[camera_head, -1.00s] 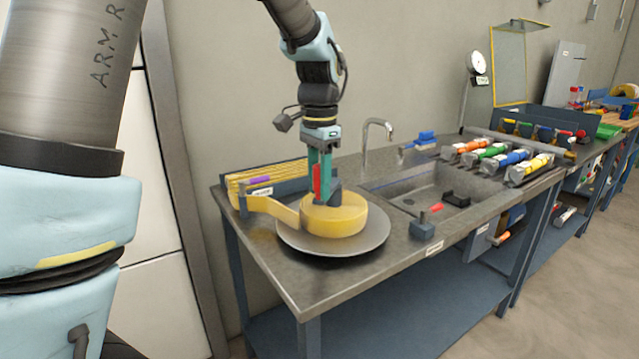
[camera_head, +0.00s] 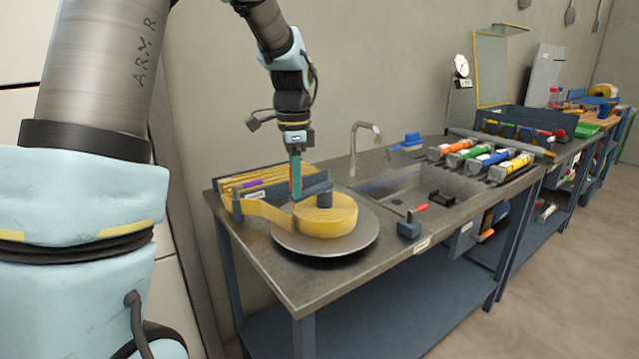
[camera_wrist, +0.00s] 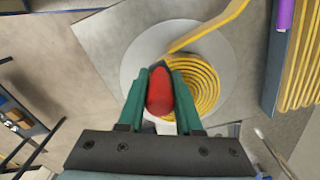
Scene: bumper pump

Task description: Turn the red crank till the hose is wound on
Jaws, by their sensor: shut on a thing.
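The yellow hose (camera_head: 328,222) lies in a wide flat coil on a round grey plate (camera_head: 350,246) on the bench. A length of it runs left from the coil to a holder. A dark hub (camera_head: 325,194) stands at the coil's middle. My gripper (camera_head: 296,192) is upright at the coil's back left side. Its green fingers are shut on the red crank handle (camera_wrist: 160,92), which shows between them in the wrist view. In the wrist view the coil (camera_wrist: 195,85) shows several turns beside the fingers. The crank arm below the handle is mostly hidden.
A holder with more yellow hose and a purple mark (camera_head: 252,184) stands behind left. A sink (camera_head: 415,190) with a tap (camera_head: 365,135) lies to the right. A small dark block with a red lever (camera_head: 410,225) stands at the sink's front edge. The bench's front left is clear.

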